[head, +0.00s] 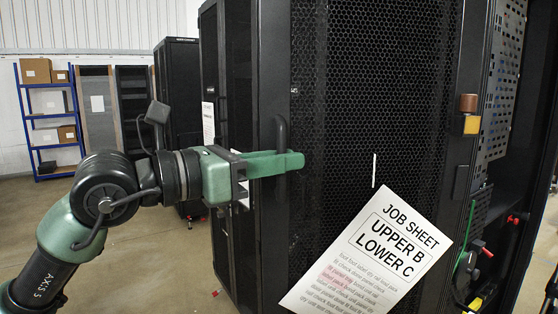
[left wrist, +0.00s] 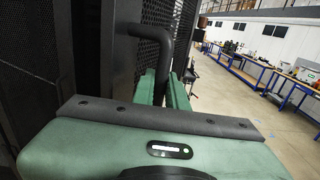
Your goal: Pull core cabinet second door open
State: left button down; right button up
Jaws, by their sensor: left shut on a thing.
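The core cabinet's black mesh door (head: 375,110) fills the middle of the head view. Its dark upright bar handle (head: 282,135) is near the door's left edge. My left gripper (head: 290,162) reaches in from the left and is shut on the handle. In the left wrist view the handle (left wrist: 155,45) curves down between the green fingers of the gripper (left wrist: 165,90). The fingers hide part of the handle. A white job sheet (head: 370,255) reading "UPPER B, LOWER C" hangs tilted in front of the door. My right gripper is not in view.
Another dark cabinet (head: 178,90) stands behind to the left. A blue shelf (head: 30,115) with boxes is at the far left. Open floor (head: 130,260) lies left of the cabinet. Blue-framed workbenches (left wrist: 275,80) stand along the wall in the left wrist view.

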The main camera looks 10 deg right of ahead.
pick_arm(q)
jog(key=c, duration=1.4)
grip_release()
jog(key=shift+c, duration=0.2)
jog(key=shift+d, duration=0.1)
jog(key=b+v, duration=0.3)
jog(key=v, duration=0.5)
jog(key=shift+w+d, duration=0.1)
